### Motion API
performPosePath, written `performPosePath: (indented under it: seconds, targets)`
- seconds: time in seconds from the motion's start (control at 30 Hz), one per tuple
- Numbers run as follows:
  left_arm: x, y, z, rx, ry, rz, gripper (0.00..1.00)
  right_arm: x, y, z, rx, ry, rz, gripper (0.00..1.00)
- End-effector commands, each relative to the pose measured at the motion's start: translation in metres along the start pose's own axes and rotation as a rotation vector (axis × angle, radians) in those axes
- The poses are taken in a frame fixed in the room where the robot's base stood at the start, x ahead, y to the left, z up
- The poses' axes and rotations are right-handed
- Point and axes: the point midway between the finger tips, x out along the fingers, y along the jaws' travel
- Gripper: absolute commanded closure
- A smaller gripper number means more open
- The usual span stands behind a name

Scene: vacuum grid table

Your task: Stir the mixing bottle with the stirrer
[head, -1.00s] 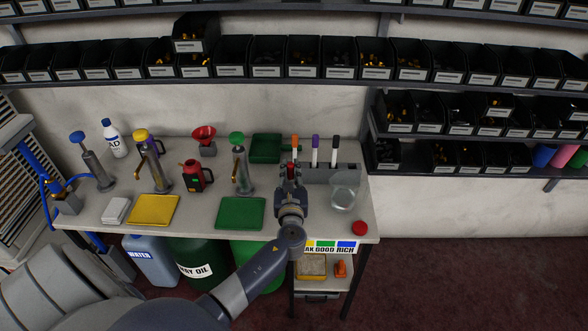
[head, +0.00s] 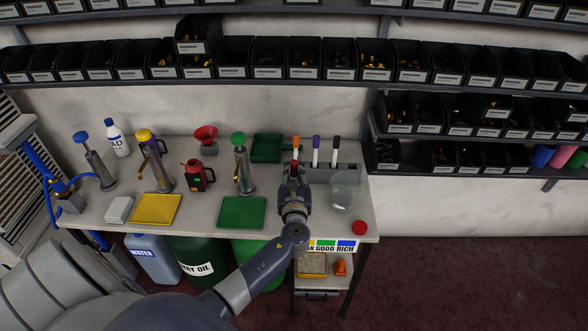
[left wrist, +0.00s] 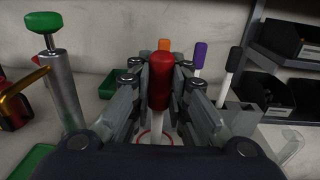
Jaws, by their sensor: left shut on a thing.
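The stirrer (left wrist: 162,80) has a thick red handle and a pale shaft pointing down. My left gripper (left wrist: 161,95) is shut around its handle and holds it roughly upright. A red ring (left wrist: 144,138) shows around the shaft's lower part. My right gripper is not in view.
A grey holder (head: 347,173) with orange, purple and black-capped sticks stands behind the gripper. A green-topped pump (head: 242,170) and green mat (head: 242,212) are to the left. A red cap (head: 359,228) lies near the right front edge. Shelves of black bins (head: 270,72) line the wall.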

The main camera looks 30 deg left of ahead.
Motion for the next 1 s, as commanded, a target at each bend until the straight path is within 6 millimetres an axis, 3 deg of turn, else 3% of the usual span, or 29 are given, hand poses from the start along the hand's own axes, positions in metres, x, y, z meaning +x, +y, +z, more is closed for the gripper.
performPosePath:
  seconds: [0.03,1.0]
  targets:
    - [0.0,0.0,0.01,0.0,-0.001,0.0,0.99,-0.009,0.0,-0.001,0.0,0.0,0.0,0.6]
    - [0.0,0.0,0.087,0.0,-0.001,0.0,0.99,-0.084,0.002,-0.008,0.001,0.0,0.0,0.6]
